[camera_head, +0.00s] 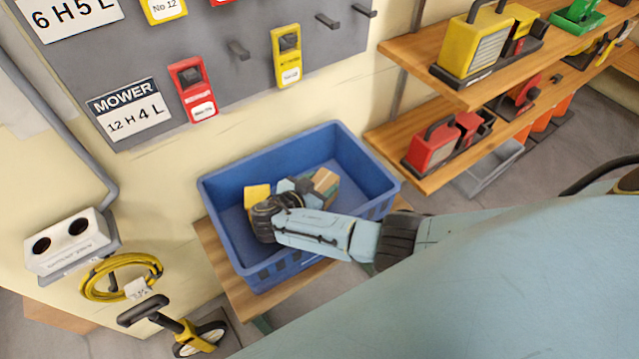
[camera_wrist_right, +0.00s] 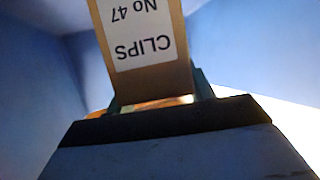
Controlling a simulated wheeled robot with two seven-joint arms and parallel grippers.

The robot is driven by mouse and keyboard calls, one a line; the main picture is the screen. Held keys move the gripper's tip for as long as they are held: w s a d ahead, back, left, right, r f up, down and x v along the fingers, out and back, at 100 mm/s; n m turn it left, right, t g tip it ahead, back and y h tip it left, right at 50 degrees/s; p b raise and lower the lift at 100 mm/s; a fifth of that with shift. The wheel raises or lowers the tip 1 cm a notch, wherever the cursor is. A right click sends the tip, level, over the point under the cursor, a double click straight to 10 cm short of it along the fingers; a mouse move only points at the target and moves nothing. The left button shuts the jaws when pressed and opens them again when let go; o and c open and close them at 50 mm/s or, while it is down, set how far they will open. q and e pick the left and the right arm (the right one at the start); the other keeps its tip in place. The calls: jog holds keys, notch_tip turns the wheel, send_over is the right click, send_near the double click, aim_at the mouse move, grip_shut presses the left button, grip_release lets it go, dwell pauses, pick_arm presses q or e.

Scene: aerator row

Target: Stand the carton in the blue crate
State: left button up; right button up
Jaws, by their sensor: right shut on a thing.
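The carton (camera_head: 326,182) is a small brown box inside the blue crate (camera_head: 360,160), towards its far right part. In the right wrist view the carton (camera_wrist_right: 143,40) fills the top centre, its white label reading "CLIPS No 47" upside down. My right gripper (camera_head: 306,186) reaches down into the crate and is shut on the carton; it shows at the carton's lower end in the wrist view (camera_wrist_right: 155,101). Blue crate walls (camera_wrist_right: 245,50) surround it there. Whether the carton touches the crate floor is hidden. My left gripper is not in view.
The crate stands on a wooden bench (camera_head: 219,262) against the wall. Wooden shelves (camera_head: 400,135) with tools stand to the right. A yellow hose coil (camera_head: 120,277) and a measuring wheel (camera_head: 190,338) are at the lower left.

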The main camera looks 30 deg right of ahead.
jog(key=o, duration=1)
jog(key=shift+o, duration=1)
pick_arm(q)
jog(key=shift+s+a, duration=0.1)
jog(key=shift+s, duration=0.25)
pick_arm(e)
jog(key=shift+o, duration=0.2)
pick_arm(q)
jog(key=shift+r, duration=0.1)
pick_arm(e)
jog(key=shift+r, duration=0.15)
jog(key=shift+r+p, duration=0.5)
jog(key=shift+p, duration=0.2)
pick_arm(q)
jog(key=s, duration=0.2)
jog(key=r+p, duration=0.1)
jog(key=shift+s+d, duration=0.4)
pick_arm(e)
jog(key=v, duration=0.7)
jog(key=shift+a, duration=0.25)
jog(key=shift+s+r, duration=0.1)
